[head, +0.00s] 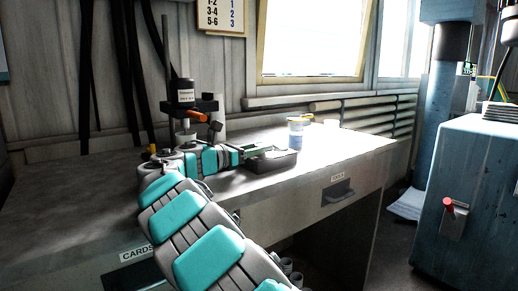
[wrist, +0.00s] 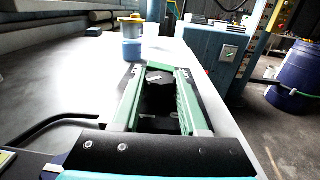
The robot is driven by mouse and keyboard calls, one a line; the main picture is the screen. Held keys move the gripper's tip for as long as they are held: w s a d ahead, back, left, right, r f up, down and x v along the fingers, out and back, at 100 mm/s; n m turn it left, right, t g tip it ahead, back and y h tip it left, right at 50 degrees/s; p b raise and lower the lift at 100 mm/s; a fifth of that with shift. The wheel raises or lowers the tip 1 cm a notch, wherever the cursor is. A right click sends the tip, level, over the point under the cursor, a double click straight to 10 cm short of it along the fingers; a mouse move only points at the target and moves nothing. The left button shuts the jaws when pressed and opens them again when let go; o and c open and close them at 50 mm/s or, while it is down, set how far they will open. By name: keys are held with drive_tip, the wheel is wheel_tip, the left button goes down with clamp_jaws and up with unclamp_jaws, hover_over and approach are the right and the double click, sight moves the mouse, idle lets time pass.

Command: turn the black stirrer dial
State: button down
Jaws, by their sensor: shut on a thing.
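The black stirrer dial (wrist: 158,80) shows in the wrist view as a dark, angular knob with a small pale mark. It sits between the two green fingers of my gripper (wrist: 160,72), near their tips. The gripper is shut on it. In the head view my gripper (head: 252,151) reaches to the right over a low dark grey box (head: 272,163) on the bench. The dial itself is hidden there behind the fingers. The disperser column (head: 184,105), with a black motor and an orange knob, stands behind my arm at the left.
A blue cup with a yellow rim (head: 296,133) stands just beyond the box, close to my gripper; it also shows in the wrist view (wrist: 132,40).

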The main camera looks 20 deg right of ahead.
sight(259, 145)
drive_tip(key=shift+r, duration=0.1)
drive_tip(key=shift+c, duration=2.2)
unclamp_jaws()
drive_tip(key=shift+r, duration=1.6)
drive_tip(key=shift+s+r, duration=0.15)
drive_tip(key=s+a+r+b, duration=0.1)
drive_tip(key=s, duration=1.4)
drive_tip(key=shift+s+r, duration=0.2)
drive_tip(key=shift+s, duration=0.15)
